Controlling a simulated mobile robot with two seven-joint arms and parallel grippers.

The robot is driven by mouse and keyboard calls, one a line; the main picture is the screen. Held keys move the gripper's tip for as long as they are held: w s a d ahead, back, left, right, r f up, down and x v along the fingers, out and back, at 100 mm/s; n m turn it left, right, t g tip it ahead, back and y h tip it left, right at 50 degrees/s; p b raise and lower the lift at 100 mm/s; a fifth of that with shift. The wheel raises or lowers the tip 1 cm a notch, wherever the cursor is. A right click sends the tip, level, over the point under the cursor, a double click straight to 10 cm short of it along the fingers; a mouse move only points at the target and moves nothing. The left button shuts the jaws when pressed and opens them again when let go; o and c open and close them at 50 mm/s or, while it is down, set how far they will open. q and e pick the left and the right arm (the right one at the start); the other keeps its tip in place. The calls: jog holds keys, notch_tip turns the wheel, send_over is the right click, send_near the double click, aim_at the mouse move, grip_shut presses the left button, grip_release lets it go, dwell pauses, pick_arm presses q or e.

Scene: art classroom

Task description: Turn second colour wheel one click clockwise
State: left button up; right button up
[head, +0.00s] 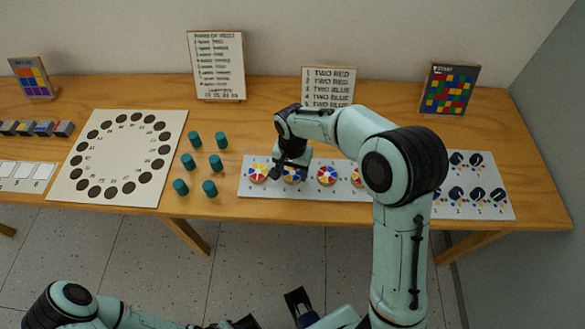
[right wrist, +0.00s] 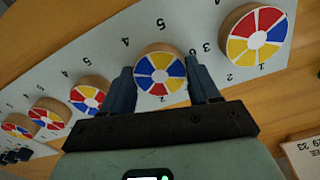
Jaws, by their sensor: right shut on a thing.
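The second colour wheel (head: 293,176), a round wooden knob with red, yellow, blue and white wedges, sits on a white numbered board (head: 245,189). My right gripper (head: 291,168) reaches down over it and partly hides it in the head view. In the right wrist view, the second wheel (right wrist: 160,73) lies between the two dark fingers of my right gripper (right wrist: 161,80), which is shut on its sides. The first wheel (head: 258,172) is on its left and the third wheel (head: 327,175) on its right. My left arm lies low at the bottom edge; its gripper is not clear.
Several teal pegs (head: 209,188) and a board with a ring of dark discs (head: 120,155) stand left of the wheels. A "TWO RED" card (head: 328,84) stands behind. My right arm hides part of the wheel board's right side. Another wheel (right wrist: 256,35) is close beside the gripper.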

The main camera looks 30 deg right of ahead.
aim_at(293, 173)
jog(key=shift+r+m, duration=0.1)
jog(key=shift+m, duration=0.4)
jog(key=o, duration=1.1)
jog(key=shift+c, duration=0.2)
notch_tip(293, 173, up, 13)
jog(key=p, duration=0.2)
jog(key=shift+r, duration=0.15)
